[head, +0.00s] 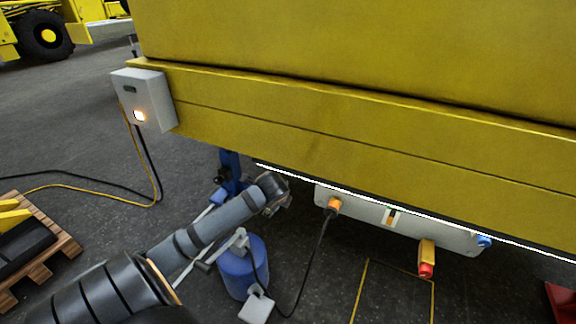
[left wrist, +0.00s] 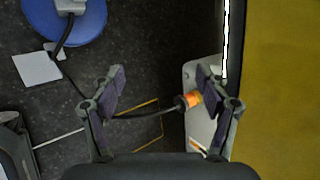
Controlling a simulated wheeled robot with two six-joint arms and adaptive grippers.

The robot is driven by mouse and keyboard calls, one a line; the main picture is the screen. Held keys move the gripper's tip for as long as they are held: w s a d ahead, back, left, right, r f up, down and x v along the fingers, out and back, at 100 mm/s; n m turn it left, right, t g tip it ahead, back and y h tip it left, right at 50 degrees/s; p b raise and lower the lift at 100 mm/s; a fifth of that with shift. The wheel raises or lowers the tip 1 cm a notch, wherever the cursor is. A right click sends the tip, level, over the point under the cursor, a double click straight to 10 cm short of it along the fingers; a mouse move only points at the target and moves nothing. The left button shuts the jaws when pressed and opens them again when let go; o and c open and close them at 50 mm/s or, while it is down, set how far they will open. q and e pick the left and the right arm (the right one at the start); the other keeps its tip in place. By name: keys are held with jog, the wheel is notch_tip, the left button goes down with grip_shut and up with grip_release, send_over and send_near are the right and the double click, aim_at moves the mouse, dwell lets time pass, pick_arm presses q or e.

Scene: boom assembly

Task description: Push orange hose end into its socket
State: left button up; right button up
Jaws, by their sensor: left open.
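The orange hose end (head: 334,204) is at the left end of the pale panel (head: 365,208) under the yellow boom, with a black hose (head: 318,240) hanging from it. Its socket is hidden behind it, and I cannot tell how far in it sits. In the left wrist view the orange hose end (left wrist: 192,99) lies between my spread fingers, nearer the right-hand one, pointing at the panel (left wrist: 197,125). My left gripper (left wrist: 161,80) is open and holds nothing. In the head view my left gripper (head: 280,204) is left of the hose end, partly hidden. My right gripper is out of view.
The panel also bears a yellow-and-red part (head: 426,258) and a blue fitting (head: 484,241). The yellow boom (head: 330,125) overhangs everything. A yellow-outlined floor area (head: 395,295) is clear.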

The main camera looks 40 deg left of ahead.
pick_arm(q)
jog(key=d+r+n+g+h+p, duration=0.2)
jog(key=d+r+n+p, duration=0.3)
jog(key=r+n+p, duration=0.3)
jog(key=shift+w+r+g+p, duration=0.3)
jog(key=shift+r+g+p, duration=0.4)
jog(key=shift+r+p, duration=0.85)
jog(key=shift+d+f+p, duration=0.1)
jog(key=shift+f+p, duration=0.2)
jog(key=shift+f, duration=0.1)
